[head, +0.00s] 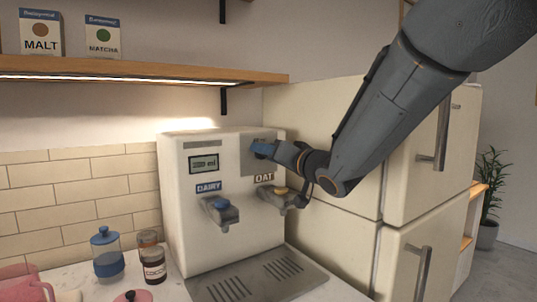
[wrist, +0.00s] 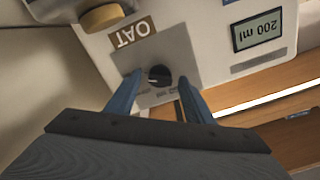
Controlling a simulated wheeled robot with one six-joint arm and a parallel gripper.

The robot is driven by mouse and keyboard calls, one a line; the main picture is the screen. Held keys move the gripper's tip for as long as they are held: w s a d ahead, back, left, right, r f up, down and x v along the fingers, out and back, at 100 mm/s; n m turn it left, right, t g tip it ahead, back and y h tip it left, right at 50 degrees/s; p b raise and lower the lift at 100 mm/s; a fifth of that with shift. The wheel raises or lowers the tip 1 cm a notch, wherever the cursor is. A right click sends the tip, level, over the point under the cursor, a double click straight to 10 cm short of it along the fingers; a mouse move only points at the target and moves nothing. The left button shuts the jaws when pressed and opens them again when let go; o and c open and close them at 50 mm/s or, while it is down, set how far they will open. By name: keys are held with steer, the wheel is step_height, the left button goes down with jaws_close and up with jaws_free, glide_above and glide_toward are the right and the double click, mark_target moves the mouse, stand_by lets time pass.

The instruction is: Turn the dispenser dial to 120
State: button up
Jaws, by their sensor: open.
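The dispenser (head: 231,245) is a cream machine on the counter with DAIRY and OAT labels. Its dial is a small black knob (wrist: 158,76) on a grey plate (wrist: 158,97) beside the OAT label. The display (wrist: 258,29) reads 200 ml, upside down in the wrist view; in the head view only "ml" is clear. My gripper (wrist: 157,92) is open, with one blue finger on each side of the dial. I cannot tell whether the fingers touch it. In the head view my gripper (head: 262,150) hides the dial.
The DAIRY spout (head: 220,211) and OAT spout (head: 279,197) jut out below the display. A blue-lidded jar (head: 107,256) and a cocoa jar (head: 153,258) stand left of the dispenser. A shelf (head: 130,70) hangs above; a fridge (head: 330,130) stands at the right.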

steer(key=shift+c, duration=0.5)
steer(key=c, duration=0.9)
steer(key=shift+c, duration=0.2)
steer(key=shift+n, duration=0.3)
steer(key=n+b, duration=0.3)
steer(key=n, duration=0.2)
steer(key=shift+n, duration=0.3)
steer(key=n+b, duration=0.3)
steer(key=n, duration=0.2)
steer(key=shift+s+a, duration=0.1)
steer(key=shift+n+b, duration=0.3)
steer(key=shift+n, duration=0.1)
